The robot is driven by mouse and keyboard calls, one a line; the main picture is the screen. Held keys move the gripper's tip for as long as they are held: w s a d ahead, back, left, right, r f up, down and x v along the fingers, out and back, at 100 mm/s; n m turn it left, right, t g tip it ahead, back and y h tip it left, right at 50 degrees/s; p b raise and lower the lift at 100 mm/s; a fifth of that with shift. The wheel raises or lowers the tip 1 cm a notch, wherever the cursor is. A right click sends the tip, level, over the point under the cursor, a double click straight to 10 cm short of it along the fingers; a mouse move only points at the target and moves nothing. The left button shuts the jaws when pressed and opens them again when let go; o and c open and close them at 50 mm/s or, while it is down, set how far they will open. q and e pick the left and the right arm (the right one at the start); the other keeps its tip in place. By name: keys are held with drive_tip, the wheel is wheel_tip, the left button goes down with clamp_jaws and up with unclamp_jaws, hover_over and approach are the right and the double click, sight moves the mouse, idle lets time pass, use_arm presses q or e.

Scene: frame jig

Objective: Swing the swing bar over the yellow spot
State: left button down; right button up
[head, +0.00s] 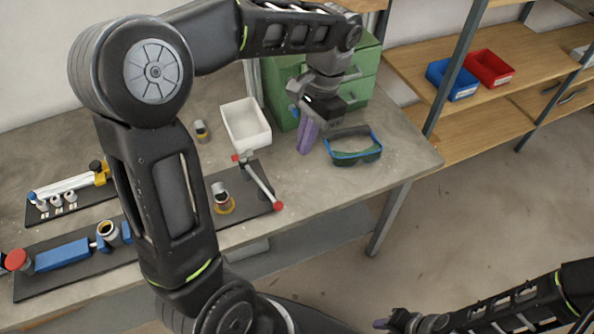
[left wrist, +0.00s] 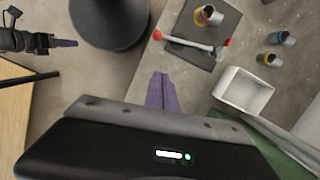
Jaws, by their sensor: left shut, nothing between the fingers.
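The swing bar (head: 262,183) is a thin pale bar with red ends, on a dark plate on the workbench. It runs diagonally, right of the yellow spot (head: 225,211), on which a grey metal cylinder (head: 219,192) stands. The left wrist view also shows the bar (left wrist: 190,43) and the cylinder (left wrist: 208,14), with the bar beside it. My left gripper (head: 305,142) has purple fingers, shut and empty, right of the bar and apart from it. My right gripper (head: 382,323) is low at the front, off the bench; its finger gap is too small to judge.
A white bin (head: 246,124), another metal cylinder (head: 201,131) and green drawers (head: 364,75) stand behind. Blue-framed goggles (head: 354,148) lie right of my left gripper. A dark jig with a blue block (head: 62,254) is at left. Shelves with blue and red bins (head: 488,67) are at right.

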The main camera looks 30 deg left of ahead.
sight(260, 184)
use_arm(q)
drive_tip(key=shift+s, duration=0.15)
drive_tip(key=shift+f, duration=0.15)
drive_tip(key=s+a+f+b, duration=0.2)
drive_tip(key=s+f+b, duration=0.2)
drive_tip(key=f, duration=0.7)
drive_tip(key=shift+s+b, duration=0.35)
drive_tip(key=shift+s, duration=0.5)
drive_tip(key=shift+s+a+r, duration=0.1)
